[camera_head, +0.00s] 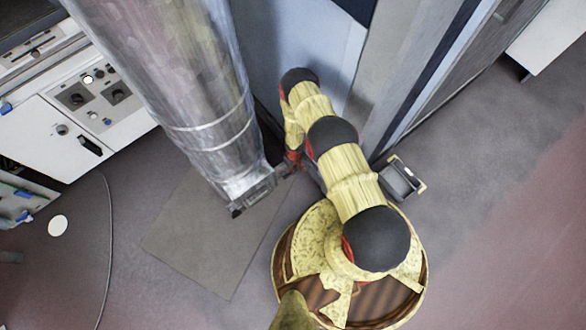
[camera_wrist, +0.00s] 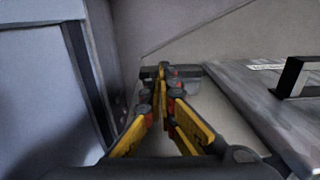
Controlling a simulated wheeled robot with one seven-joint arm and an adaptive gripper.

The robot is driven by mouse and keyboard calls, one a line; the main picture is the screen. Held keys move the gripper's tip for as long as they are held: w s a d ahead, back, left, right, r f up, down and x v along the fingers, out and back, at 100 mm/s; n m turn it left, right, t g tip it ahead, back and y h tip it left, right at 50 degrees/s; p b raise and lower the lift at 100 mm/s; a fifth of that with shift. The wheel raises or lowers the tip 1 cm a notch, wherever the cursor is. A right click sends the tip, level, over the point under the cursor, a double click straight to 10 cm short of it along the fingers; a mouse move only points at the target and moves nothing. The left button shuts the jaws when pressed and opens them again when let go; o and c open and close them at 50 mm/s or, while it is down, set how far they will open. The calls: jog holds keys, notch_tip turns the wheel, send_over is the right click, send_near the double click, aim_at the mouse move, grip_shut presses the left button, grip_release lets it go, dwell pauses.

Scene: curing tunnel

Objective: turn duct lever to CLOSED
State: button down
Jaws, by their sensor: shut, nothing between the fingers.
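The large silver duct (camera_head: 200,90) slants down from the upper left in the head view. A dark fitting (camera_head: 256,192) sits at its lower end; I cannot make out a lever's setting there. My gripper (camera_head: 281,170) is close beside this fitting, partly hidden by my arm. In the wrist view my gripper (camera_wrist: 164,75) is shut and empty, with its yellow fingers drawn together. A dark bar (camera_wrist: 188,72) lies right at the fingertips; I cannot tell whether they touch. A black handle (camera_wrist: 290,77) stands on a grey surface at the right, beside a pale label.
A white control cabinet (camera_head: 85,115) with knobs stands at the left. A tall grey-blue panel (camera_head: 290,45) is behind my arm. A small dark box (camera_head: 400,178) is right of my arm. A thin cable (camera_head: 109,240) lies on the floor. The floor at lower left is mostly clear.

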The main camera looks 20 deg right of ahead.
notch_tip(320, 180, up, 15)
jog(key=p, duration=0.6)
dwell(0.3)
